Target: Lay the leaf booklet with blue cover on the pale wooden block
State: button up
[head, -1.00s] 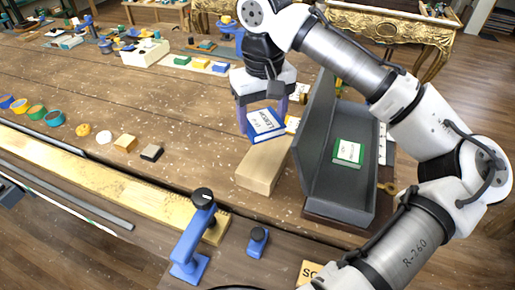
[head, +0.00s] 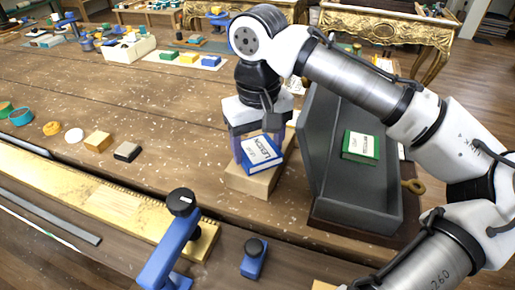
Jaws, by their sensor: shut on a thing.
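The booklet with the blue cover (head: 261,154) is tilted between the fingers of my gripper (head: 258,148), with its printed white panel facing the camera. My gripper is shut on it and points down. The pale wooden block (head: 238,181) is on the table directly below and behind the booklet in the picture. The booklet overlaps the block's top; I cannot tell whether it touches it. Part of the block's top is hidden by the booklet and fingers.
A grey open box (head: 340,205) stands close on the right, its raised wall near my gripper, with a green booklet (head: 361,146) inside. A blue clamp (head: 172,245) and small blue piece (head: 254,259) are in front. Small blocks (head: 98,141) lie left.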

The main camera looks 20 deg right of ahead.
aim_at(258, 150)
jog(key=shift+s, duration=0.1)
jog(key=o, duration=1)
jog(key=shift+f, duration=0.1)
notch_tip(258, 150, up, 12)
jog(key=shift+r, duration=0.2)
